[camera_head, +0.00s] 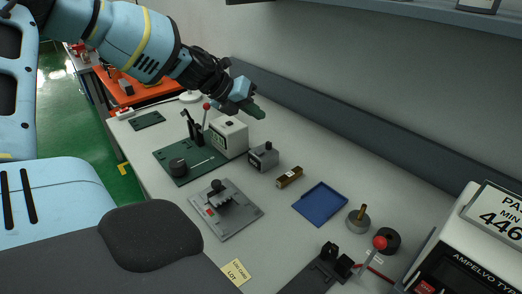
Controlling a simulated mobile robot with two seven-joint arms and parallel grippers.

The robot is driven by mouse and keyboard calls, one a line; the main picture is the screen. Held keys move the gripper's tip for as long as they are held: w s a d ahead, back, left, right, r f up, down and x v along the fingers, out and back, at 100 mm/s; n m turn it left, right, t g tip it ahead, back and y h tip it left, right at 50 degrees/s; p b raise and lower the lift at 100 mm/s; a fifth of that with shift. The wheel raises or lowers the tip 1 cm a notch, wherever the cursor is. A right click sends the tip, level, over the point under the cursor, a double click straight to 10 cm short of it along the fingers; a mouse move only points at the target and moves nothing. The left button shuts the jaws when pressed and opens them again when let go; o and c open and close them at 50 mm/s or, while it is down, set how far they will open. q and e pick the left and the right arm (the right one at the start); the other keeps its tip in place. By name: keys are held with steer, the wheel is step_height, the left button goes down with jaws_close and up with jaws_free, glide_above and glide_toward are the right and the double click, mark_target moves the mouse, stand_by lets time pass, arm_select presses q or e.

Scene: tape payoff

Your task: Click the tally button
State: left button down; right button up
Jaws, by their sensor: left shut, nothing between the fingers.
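A small grey box (263,158) with a dark button (268,146) on top stands near the middle of the bench; it looks like the tally counter. My left gripper (257,112) comes in from the upper left and is shut and empty. In the picture it is above the grey box and apart from it, near the upper edge of a white box (229,136). Its height over the bench is hard to tell. My right gripper is not in view.
A green plate (188,158) with a red-knobbed lever is left of the counter. A grey lever plate (226,211), a brown block (289,177), a blue tray (320,204) and a white instrument (464,240) also stand on the bench. A grey wall panel runs behind.

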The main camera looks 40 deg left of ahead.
mark_target(260, 152)
arm_select(q)
steer(key=shift+f, duration=0.1)
